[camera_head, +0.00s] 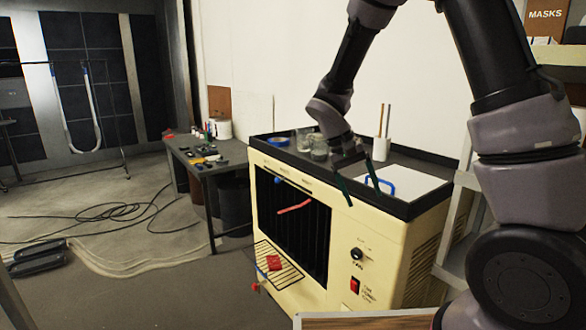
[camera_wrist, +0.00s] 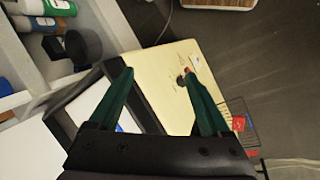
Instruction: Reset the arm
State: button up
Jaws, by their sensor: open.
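My gripper (camera_head: 357,187) is open and empty, with its two green fingers spread apart. In the head view it hangs just in front of the top front edge of the cream machine (camera_head: 385,262). In the wrist view, the gripper (camera_wrist: 163,88) has the cream panel (camera_wrist: 160,62) and part of the black top rim between and beyond its fingers. My arm reaches from the upper right and bends down to the machine. The arm hides part of the machine's top.
The machine's black-rimmed top holds glass jars (camera_head: 318,147), a white holder (camera_head: 380,149) with sticks, and a blue handle (camera_head: 380,186). A wire rack (camera_head: 279,278) with a red item juts from its front. A cluttered table (camera_head: 213,162) stands left. Cables (camera_head: 120,211) lie on the floor.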

jog(key=s+d+r+m+t+y, duration=0.1)
jog(key=s+d+r+t+y, duration=0.1)
jog(key=s+r, duration=0.2)
jog(key=s+d+r+m+t+y, duration=0.1)
jog(key=s+r, duration=0.4)
jog(key=r, duration=0.6)
jog(key=s+d+r+m+t+y, duration=0.1)
jog(key=s+d+r+t+y, duration=0.2)
jog(key=r, duration=0.4)
jog(key=shift+s+d+r+m+t+y, duration=0.35)
jog(key=shift+s+d+t, duration=0.4)
jog(key=shift+t, duration=0.45)
